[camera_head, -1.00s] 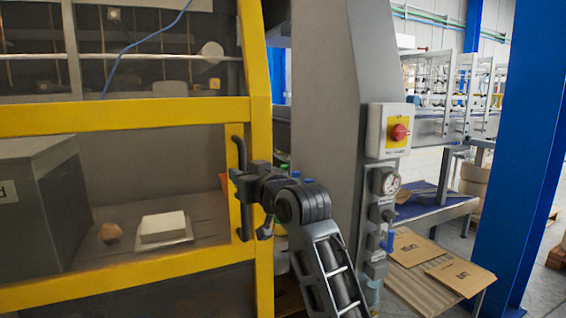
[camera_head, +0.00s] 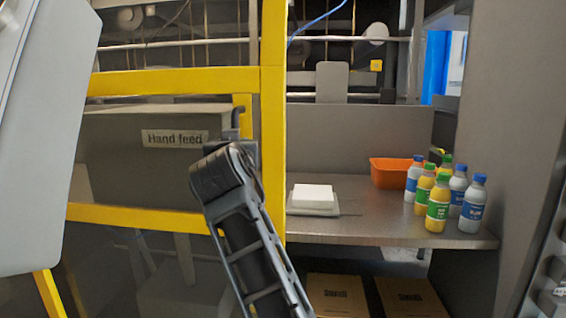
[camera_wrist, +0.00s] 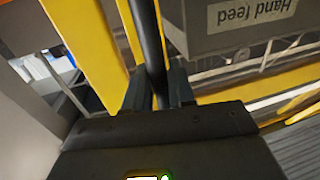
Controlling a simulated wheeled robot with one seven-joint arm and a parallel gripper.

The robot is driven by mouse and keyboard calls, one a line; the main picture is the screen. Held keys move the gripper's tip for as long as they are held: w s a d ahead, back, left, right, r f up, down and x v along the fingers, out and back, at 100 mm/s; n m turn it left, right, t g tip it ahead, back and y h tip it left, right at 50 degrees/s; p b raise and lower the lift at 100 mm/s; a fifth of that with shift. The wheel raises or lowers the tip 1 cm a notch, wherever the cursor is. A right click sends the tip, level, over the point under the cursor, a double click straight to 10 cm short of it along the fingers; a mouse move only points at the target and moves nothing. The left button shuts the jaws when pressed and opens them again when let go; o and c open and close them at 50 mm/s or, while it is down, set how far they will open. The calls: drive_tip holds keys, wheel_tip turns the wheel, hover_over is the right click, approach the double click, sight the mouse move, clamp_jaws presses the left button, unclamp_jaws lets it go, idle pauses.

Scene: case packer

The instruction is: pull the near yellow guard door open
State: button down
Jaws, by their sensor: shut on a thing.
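The near yellow guard door (camera_head: 272,110) is a yellow frame with clear panels. It stands partly open, swung away from the machine opening on its right. Its dark upright bar handle (camera_head: 237,115) is on the right side of the frame, and it also shows in the wrist view (camera_wrist: 147,35). My gripper (camera_head: 230,150) is shut on this handle. In the wrist view my gripper's two fingers (camera_wrist: 158,90) sit on either side of the bar. My wrist hides the handle's lower part in the head view.
Inside the opening, a grey shelf (camera_head: 360,222) holds a white block (camera_head: 312,194), an orange bin (camera_head: 388,172) and several bottles (camera_head: 440,200). Flat cartons (camera_head: 337,295) lie below. A "Hand feed" box (camera_head: 172,138) shows through the door. A grey wall (camera_head: 515,120) bounds the right.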

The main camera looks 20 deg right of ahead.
drive_tip(key=w+a+b, duration=0.1)
drive_tip(key=a, duration=0.1)
drive_tip(key=w+a+b, duration=0.1)
drive_tip(key=w+a, duration=0.1)
drive_tip(key=a, duration=0.1)
drive_tip(key=w+a+b, duration=0.1)
drive_tip(key=w+a, duration=0.1)
drive_tip(key=a, duration=0.1)
drive_tip(key=c, duration=1.1)
unclamp_jaws()
drive_tip(key=shift+d, duration=0.1)
drive_tip(key=shift+s, duration=0.15)
drive_tip(key=v, duration=0.7)
drive_tip(key=shift+s+a+b, duration=0.2)
drive_tip(key=shift+s+b, duration=0.05)
drive_tip(key=shift+b, duration=0.1)
